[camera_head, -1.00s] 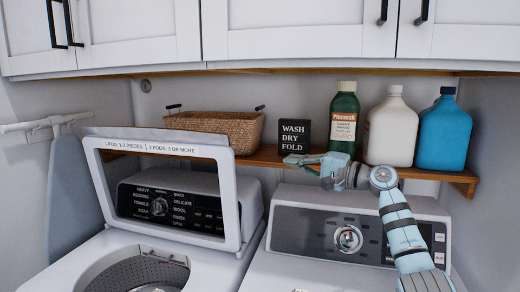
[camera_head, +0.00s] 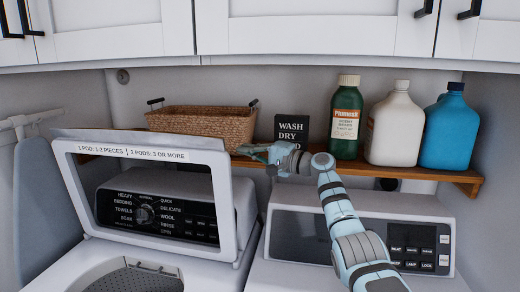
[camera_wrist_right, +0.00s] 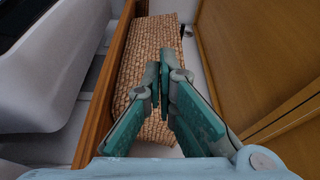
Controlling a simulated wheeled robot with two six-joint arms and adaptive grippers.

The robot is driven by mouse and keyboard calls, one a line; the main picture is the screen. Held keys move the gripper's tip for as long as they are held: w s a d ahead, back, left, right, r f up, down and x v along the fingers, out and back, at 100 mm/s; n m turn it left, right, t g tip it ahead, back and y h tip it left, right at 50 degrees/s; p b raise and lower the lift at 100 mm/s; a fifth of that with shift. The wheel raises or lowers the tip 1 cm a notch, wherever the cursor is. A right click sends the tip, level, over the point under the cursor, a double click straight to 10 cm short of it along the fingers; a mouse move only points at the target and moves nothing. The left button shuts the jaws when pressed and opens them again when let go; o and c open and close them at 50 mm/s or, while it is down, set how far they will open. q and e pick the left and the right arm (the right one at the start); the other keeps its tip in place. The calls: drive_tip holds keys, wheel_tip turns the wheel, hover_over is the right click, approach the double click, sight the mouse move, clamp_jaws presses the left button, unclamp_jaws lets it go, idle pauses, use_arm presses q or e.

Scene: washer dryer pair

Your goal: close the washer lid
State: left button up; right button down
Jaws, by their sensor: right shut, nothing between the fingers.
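The washer lid (camera_head: 140,148) stands raised at the left, a white frame with a clear window and a label strip along its top. The washer (camera_head: 100,262) is below it, with its drum opening partly in view at the bottom edge. Its control panel (camera_head: 160,212) shows through the lid window. My right gripper (camera_head: 246,150) is shut and empty, to the right of the lid's top right corner, in front of the shelf. In the right wrist view its fingertips (camera_wrist_right: 158,68) are together in front of the wicker basket. My left gripper is not in view.
The wooden shelf (camera_head: 420,176) holds the wicker basket (camera_head: 205,125), a dark sign (camera_head: 292,130), a green bottle (camera_head: 345,120), a white jug (camera_head: 397,128) and a blue jug (camera_head: 446,130). The dryer (camera_head: 290,274) stands right of the washer. White cabinets (camera_head: 310,25) hang above.

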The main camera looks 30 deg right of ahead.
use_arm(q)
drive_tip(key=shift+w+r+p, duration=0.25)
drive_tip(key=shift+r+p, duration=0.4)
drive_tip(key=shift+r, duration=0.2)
use_arm(e)
drive_tip(key=a, duration=0.1)
drive_tip(key=s+a, duration=0.1)
drive_tip(key=a, duration=0.1)
drive_tip(key=shift+s+a+f, duration=0.15)
drive_tip(key=shift+s+a, duration=0.1)
drive_tip(key=shift+s, duration=0.15)
drive_tip(key=shift+w, duration=0.1)
drive_tip(key=shift+a+f, duration=0.1)
